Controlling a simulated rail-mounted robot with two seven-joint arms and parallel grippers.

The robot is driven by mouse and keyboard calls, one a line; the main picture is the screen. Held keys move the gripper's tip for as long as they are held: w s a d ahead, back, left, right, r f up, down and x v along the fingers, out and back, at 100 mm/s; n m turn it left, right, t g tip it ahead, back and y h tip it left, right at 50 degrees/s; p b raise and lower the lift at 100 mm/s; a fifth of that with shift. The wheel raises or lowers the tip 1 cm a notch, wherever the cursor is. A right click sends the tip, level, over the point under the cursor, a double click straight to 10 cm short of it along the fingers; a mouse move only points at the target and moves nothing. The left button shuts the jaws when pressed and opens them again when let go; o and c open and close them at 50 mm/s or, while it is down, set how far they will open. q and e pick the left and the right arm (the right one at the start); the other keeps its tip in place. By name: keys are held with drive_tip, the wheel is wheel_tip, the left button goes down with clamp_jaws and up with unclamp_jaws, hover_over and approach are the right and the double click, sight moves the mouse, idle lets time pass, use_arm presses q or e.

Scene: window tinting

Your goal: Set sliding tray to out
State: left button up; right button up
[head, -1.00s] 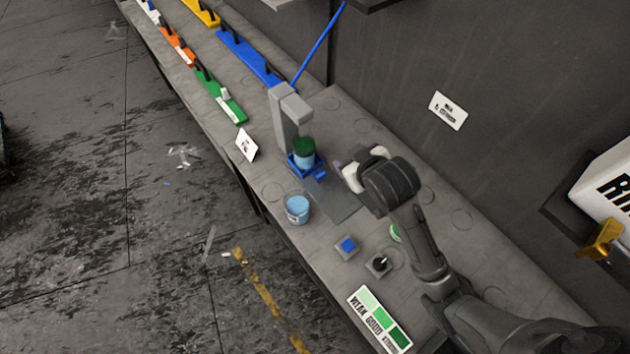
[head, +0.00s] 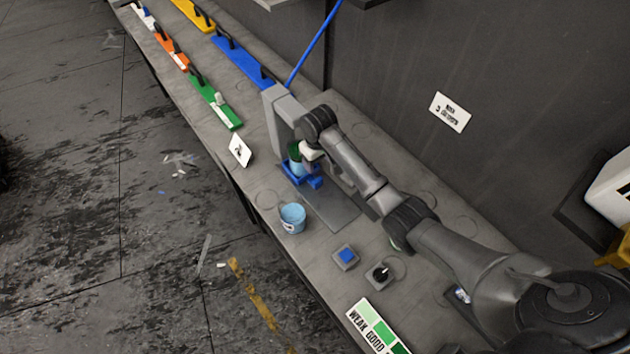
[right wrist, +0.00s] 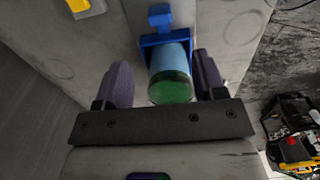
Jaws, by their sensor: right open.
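The sliding tray (head: 314,183) is a small blue holder at the foot of a grey upright stand (head: 283,119) on the bench. It carries a light blue can with a green top (head: 294,151). In the right wrist view the blue tray (right wrist: 160,18) shows with its tab beyond the can (right wrist: 171,75). My right gripper (head: 308,158) is at the can, partly hidden by my arm in the head view. In the right wrist view its purple fingers (right wrist: 163,75) are open on either side of the can, with gaps showing. My left gripper is not in view.
A light blue cup (head: 292,218) stands near the bench's front edge. A blue button box (head: 345,257) and a black knob (head: 380,274) stand nearer me. A white sign (head: 240,150) stands left of the stand. Coloured tools line the bench's far end.

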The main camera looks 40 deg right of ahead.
sight(318, 180)
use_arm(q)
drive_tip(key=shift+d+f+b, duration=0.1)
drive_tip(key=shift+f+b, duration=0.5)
use_arm(e)
wheel_tip(318, 180, down, 12)
drive_tip(key=shift+f, duration=0.25)
drive_tip(key=shift+c, duration=0.2)
